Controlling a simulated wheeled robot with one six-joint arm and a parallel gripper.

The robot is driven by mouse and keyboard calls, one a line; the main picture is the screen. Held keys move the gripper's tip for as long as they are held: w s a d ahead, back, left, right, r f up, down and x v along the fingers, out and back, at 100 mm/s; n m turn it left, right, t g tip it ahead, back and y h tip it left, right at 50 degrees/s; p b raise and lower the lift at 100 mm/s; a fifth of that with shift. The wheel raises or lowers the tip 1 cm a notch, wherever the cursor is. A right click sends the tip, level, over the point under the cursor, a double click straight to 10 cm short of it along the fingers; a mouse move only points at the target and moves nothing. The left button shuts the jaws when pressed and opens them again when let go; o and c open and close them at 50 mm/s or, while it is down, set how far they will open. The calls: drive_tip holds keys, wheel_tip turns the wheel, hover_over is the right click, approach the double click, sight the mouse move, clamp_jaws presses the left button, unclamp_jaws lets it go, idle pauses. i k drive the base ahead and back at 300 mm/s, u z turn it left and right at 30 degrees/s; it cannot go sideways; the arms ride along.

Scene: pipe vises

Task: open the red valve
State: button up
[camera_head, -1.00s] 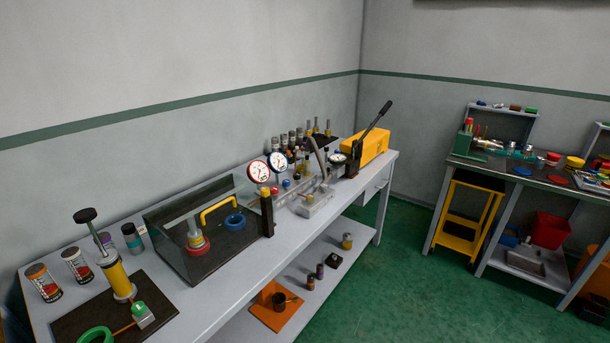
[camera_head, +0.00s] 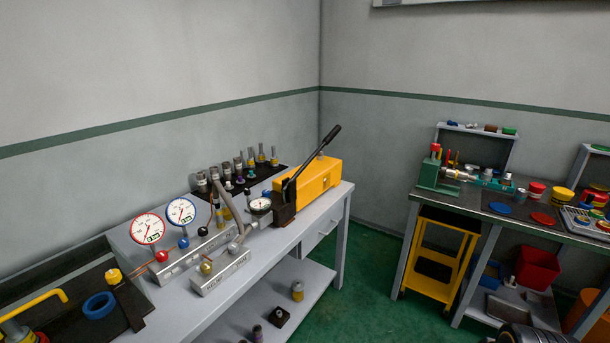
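A small red valve knob (camera_head: 162,256) sits on the left end of a grey metal manifold block (camera_head: 196,256) on the long bench. A red-rimmed gauge (camera_head: 147,228) stands just behind and left of it. A blue knob (camera_head: 184,242) and a black knob (camera_head: 203,232) follow along the same block, with a blue-rimmed gauge (camera_head: 181,212) behind. The red knob's exact shape and setting are too small to tell. My gripper does not show.
A second block with a yellow knob (camera_head: 206,267) stands in front of the manifold. A yellow pump (camera_head: 318,178) with a raised black lever stands to the right. A second table (camera_head: 470,206) is at the right. Green floor (camera_head: 370,290) is clear between them. A dark shape shows at the bottom right.

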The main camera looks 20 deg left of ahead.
sight(161, 257)
drive_tip(key=u, duration=1)
drive_tip(key=i, duration=0.95)
drive_tip(key=u, duration=1.35)
drive_tip(key=i, duration=0.35)
drive_tip(key=u, duration=0.2)
